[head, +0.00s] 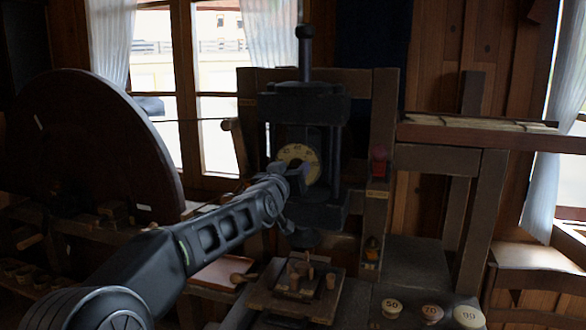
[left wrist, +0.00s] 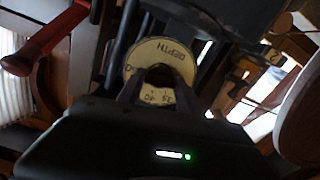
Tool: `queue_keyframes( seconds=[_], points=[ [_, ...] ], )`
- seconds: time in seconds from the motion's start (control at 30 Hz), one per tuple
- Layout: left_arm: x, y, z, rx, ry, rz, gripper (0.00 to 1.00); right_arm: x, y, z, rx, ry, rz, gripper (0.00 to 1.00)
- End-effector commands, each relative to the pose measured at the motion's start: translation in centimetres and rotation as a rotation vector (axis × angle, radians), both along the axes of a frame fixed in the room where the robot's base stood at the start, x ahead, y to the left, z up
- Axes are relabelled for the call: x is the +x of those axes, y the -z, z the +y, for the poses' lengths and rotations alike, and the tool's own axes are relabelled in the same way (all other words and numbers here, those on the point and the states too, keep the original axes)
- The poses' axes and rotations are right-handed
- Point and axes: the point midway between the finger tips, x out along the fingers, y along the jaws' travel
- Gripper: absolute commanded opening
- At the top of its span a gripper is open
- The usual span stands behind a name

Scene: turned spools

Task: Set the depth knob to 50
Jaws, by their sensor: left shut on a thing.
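The depth dial (head: 298,152) is a cream disc on the front of the dark machine (head: 305,105). It also shows in the left wrist view (left wrist: 178,50), with the word DEPTH and some numbers on its face, among them what looks like 40. The dark depth knob (left wrist: 159,74) sits at the dial's middle. My left gripper (head: 297,176) reaches up to the dial from below and is shut on the knob, with a finger on each side. The gripper hides part of the dial, and I cannot tell which number the knob points at. My right gripper is not in view.
A big dark wheel (head: 85,150) stands at the left. A wooden board with several small turned pieces (head: 327,281) lies below the machine. Pale numbered discs, one marked 50 (head: 391,307), sit at the lower right.

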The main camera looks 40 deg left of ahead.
Motion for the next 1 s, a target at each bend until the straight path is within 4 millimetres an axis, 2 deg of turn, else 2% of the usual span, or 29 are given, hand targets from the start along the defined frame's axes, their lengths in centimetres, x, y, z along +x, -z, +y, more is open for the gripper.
queue_keyframes(
  seconds=[0.47, 0.5, 0.73, 1.0],
  points=[
    [0.05, 0.29, -0.05, 0.015, 0.002, 0.010, 0.01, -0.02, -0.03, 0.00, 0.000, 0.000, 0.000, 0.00],
    [0.05, 0.29, -0.05, 0.015, 0.001, 0.011, 0.45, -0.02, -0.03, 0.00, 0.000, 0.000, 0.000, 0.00],
    [0.03, 0.15, -0.02, 0.015, 0.001, 0.008, 0.64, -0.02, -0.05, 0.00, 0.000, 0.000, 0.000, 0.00],
    [-0.08, 0.06, -0.04, 0.016, 0.000, 0.007, 0.64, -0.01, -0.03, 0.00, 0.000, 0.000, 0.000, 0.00]
  ],
)
